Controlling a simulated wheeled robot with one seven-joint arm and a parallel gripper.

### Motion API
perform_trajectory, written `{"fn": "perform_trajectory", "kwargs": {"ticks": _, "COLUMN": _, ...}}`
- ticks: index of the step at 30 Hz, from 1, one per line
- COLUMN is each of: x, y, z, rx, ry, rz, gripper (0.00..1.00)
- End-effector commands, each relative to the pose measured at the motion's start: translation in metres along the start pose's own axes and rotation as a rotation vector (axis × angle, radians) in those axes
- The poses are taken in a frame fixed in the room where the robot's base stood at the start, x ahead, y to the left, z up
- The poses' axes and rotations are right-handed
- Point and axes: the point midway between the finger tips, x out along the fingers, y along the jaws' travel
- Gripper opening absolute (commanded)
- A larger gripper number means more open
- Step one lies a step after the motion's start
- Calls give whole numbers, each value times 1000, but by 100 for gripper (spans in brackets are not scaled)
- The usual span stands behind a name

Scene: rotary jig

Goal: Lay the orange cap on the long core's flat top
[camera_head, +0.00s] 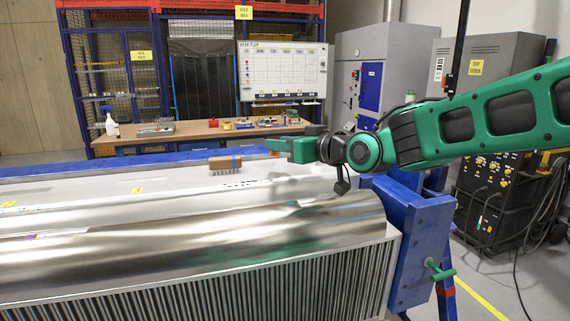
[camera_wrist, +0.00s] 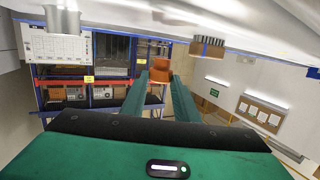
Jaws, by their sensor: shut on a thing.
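My gripper (camera_head: 277,145) reaches in from the right, above the far part of the long core. In the wrist view its two green fingers (camera_wrist: 159,82) are shut on the orange cap (camera_wrist: 160,69), which sits between the fingertips. The long core (camera_head: 270,289) has a finned near side and a shiny rounded metal upper part. Behind this lies a pale flat surface (camera_head: 105,187) with yellow labels. The cap is held above that surface, apart from it.
A wooden brush (camera_head: 225,163) stands on the pale surface, left of my gripper; it also shows in the wrist view (camera_wrist: 207,47). A blue end frame (camera_head: 420,245) with a green handle closes the right end. A workbench (camera_head: 210,131) with tools stands behind.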

Motion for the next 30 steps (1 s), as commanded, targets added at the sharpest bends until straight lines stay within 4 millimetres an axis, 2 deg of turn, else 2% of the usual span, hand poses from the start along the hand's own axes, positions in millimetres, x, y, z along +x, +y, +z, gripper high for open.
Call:
{"fn": "perform_trajectory", "kwargs": {"ticks": 1, "x": 3, "y": 8, "z": 5, "rx": 2, "ry": -2, "rz": 2, "gripper": 7}}
{"fn": "perform_trajectory", "kwargs": {"ticks": 6, "x": 7, "y": 19, "z": 11, "rx": 0, "ry": -1, "rz": 0, "gripper": 7}}
{"fn": "perform_trajectory", "kwargs": {"ticks": 11, "x": 9, "y": 20, "z": 20, "rx": 0, "ry": 0, "rz": -1, "gripper": 7}}
{"fn": "perform_trajectory", "kwargs": {"ticks": 18, "x": 13, "y": 21, "z": 50, "rx": 1, "ry": -1, "rz": 0, "gripper": 7}}
{"fn": "perform_trajectory", "kwargs": {"ticks": 24, "x": 13, "y": 21, "z": 51, "rx": -1, "ry": -1, "rz": 0, "gripper": 7}}
{"fn": "perform_trajectory", "kwargs": {"ticks": 25, "x": 13, "y": 21, "z": 51, "rx": 0, "ry": -2, "rz": 0, "gripper": 35}}
{"fn": "perform_trajectory", "kwargs": {"ticks": 26, "x": 13, "y": 21, "z": 51, "rx": 0, "ry": -2, "rz": 0, "gripper": 42}}
{"fn": "perform_trajectory", "kwargs": {"ticks": 27, "x": 13, "y": 21, "z": 51, "rx": 0, "ry": -1, "rz": 0, "gripper": 46}}
{"fn": "perform_trajectory", "kwargs": {"ticks": 30, "x": 13, "y": 21, "z": 51, "rx": 0, "ry": -1, "rz": 1, "gripper": 46}}
